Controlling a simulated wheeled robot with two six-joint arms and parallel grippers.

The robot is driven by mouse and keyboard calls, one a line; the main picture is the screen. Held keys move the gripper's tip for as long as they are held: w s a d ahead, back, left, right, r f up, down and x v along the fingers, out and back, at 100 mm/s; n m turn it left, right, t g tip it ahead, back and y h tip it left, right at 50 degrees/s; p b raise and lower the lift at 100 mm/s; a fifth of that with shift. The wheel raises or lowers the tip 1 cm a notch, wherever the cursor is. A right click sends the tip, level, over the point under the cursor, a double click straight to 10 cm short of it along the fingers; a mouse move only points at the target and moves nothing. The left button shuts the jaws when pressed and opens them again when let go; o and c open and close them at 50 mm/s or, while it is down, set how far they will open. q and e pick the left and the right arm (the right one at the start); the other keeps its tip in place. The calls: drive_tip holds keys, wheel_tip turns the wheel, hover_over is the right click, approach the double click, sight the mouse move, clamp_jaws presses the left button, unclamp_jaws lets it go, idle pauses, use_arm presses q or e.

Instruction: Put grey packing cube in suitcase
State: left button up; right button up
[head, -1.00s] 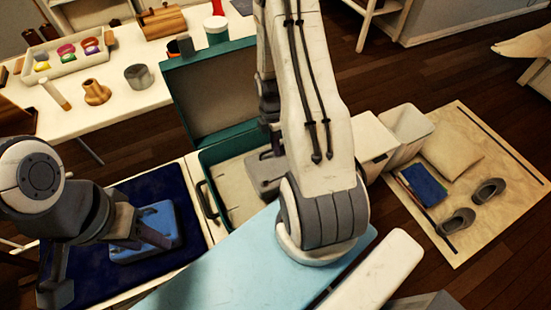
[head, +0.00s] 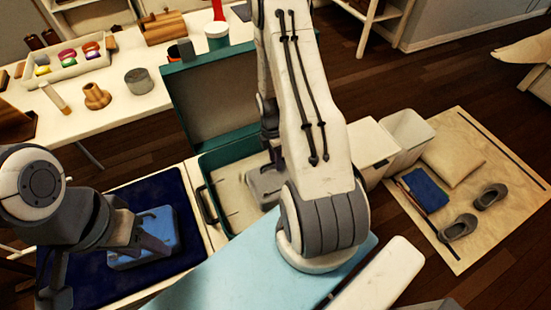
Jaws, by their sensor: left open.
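The green suitcase (head: 205,162) stands open beside the table, its lid raised at the back. A grey block-like thing (head: 264,186) is inside it at the right, partly hidden by my right arm; it looks like the grey packing cube, but I cannot be sure. My right wrist comes down just above it, and its fingers are hidden, so I cannot tell whether they hold it. A blue packing cube (head: 128,259) lies on a dark blue mat at the left. My left gripper (head: 160,243) is open at the blue cube, its fingers over its top.
A light blue board (head: 225,280) crosses the front. White bins (head: 405,130) stand right of the suitcase. A beige mat (head: 450,135) holds a pillow, blue book and grey shoes. The white table (head: 120,112) at the back left holds a tray and small containers.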

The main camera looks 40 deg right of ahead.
wheel_tip(320, 180, up, 12)
drive_tip(key=w+p, duration=0.1)
drive_tip(key=p, duration=0.1)
drive_tip(key=shift+w, duration=0.25)
drive_tip(key=s+a+r+m+t, duration=0.1)
drive_tip(key=a+r+m, duration=0.1)
drive_tip(key=a+r, duration=0.6)
drive_tip(key=s+a+r+m, duration=0.15)
drive_tip(key=a+r, duration=0.25)
drive_tip(key=a, duration=0.7)
drive_tip(key=s+a+r+m, duration=0.4)
drive_tip(key=s+a+r, duration=0.2)
drive_tip(key=s+a, duration=0.4)
drive_tip(key=s, duration=0.4)
drive_tip(key=shift+m+y, duration=0.3)
drive_tip(key=shift+m, duration=0.05)
drive_tip(key=shift+r, duration=0.1)
